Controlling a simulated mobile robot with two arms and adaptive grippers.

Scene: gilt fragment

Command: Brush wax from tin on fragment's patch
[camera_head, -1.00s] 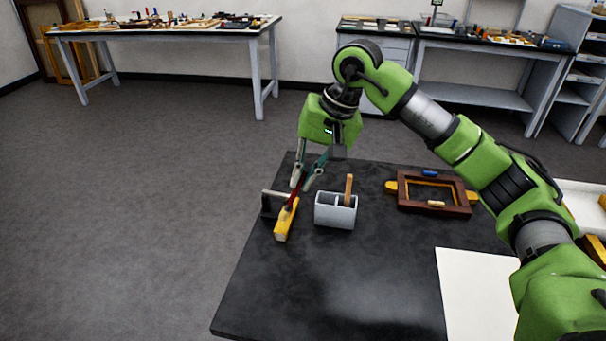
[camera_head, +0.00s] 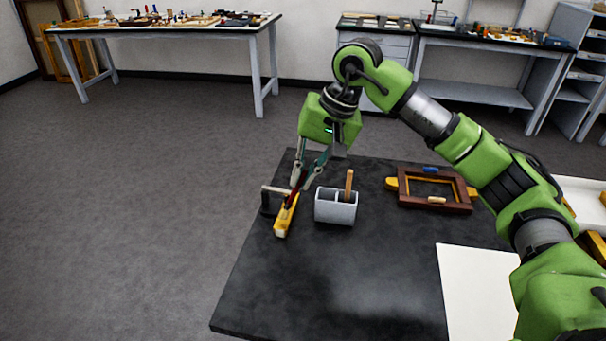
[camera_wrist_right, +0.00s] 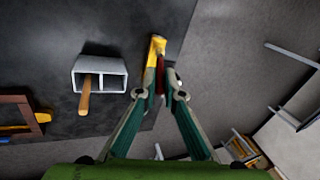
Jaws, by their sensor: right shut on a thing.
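My right gripper (camera_head: 299,184) is at the left back of the black table, pointing down. Its fingers are shut on a dark red handle (camera_wrist_right: 160,76). The handle stands by a yellow piece (camera_head: 286,217), and its lower end is hard to make out. The yellow piece also shows in the wrist view (camera_wrist_right: 156,47), just beyond the fingertips. I cannot tell whether the red handle and the yellow piece are joined. I cannot make out a wax tin or the fragment's patch. My left gripper is out of view.
A grey two-part holder (camera_head: 335,211) with a wooden-handled tool (camera_head: 348,184) stands close right of the gripper. A small dark stand (camera_head: 268,202) is just left. A brown frame (camera_head: 434,205) lies farther right. A white sheet (camera_head: 475,290) lies front right. The table's front middle is clear.

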